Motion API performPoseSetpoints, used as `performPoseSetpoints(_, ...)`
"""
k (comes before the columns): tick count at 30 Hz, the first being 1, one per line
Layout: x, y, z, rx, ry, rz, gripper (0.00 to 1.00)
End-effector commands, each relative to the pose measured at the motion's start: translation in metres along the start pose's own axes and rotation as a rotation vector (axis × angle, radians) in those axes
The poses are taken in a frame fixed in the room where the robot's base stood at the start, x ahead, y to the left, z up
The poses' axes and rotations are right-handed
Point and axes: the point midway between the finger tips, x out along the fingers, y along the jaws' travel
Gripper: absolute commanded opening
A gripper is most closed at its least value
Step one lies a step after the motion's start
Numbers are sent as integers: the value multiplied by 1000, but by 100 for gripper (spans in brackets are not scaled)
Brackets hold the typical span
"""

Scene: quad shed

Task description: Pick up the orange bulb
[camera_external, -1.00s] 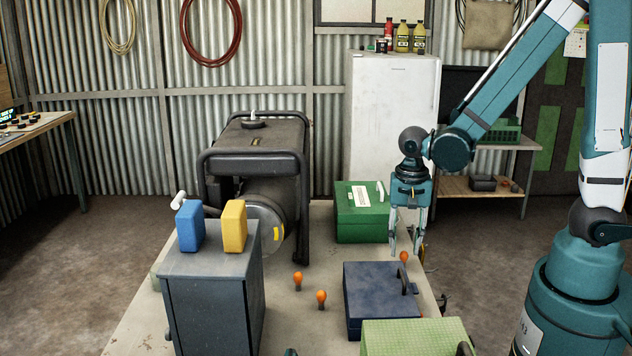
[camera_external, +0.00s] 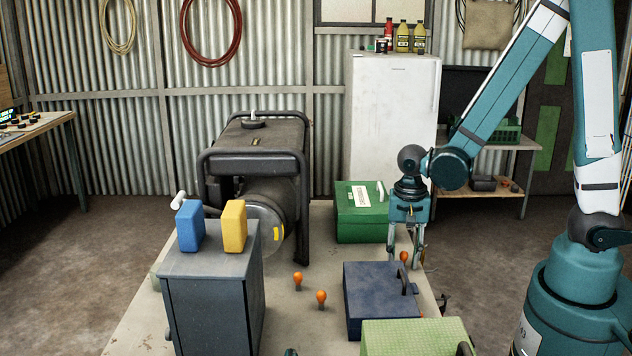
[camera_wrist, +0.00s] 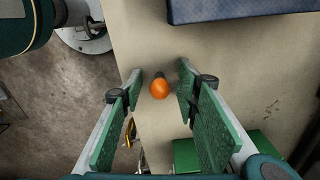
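An orange bulb (camera_wrist: 160,88) with a dark base shows in the wrist view between my open fingertips, apart from both green pads. In the external view this bulb (camera_external: 404,256) is partly hidden behind the blue box and my fingers. My gripper (camera_external: 403,263) is open, pointing down just above or around the bulb; the remaining height is hard to tell. It also shows in the wrist view (camera_wrist: 160,76). Two more orange bulbs stand on the table to the left, one (camera_external: 298,279) farther back and one (camera_external: 321,297) nearer.
A dark blue box (camera_external: 375,300) stands close in front of the bulb. A green box (camera_external: 358,224) lies just behind left. A light green box (camera_external: 415,340) is at the front. A grey cabinet (camera_external: 212,300) and a black generator (camera_external: 255,150) stand left. The table's (camera_external: 330,250) right edge is near.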

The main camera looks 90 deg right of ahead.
Motion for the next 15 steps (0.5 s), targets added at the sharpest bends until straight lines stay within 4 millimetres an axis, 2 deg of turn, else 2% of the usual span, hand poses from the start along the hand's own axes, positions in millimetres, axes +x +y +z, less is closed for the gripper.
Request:
performPoseSetpoints(6,0,0,0,0,0,0,32)
performPoseSetpoints(11,0,0,0,0,0,0,11)
performPoseSetpoints(15,0,0,0,0,0,0,9)
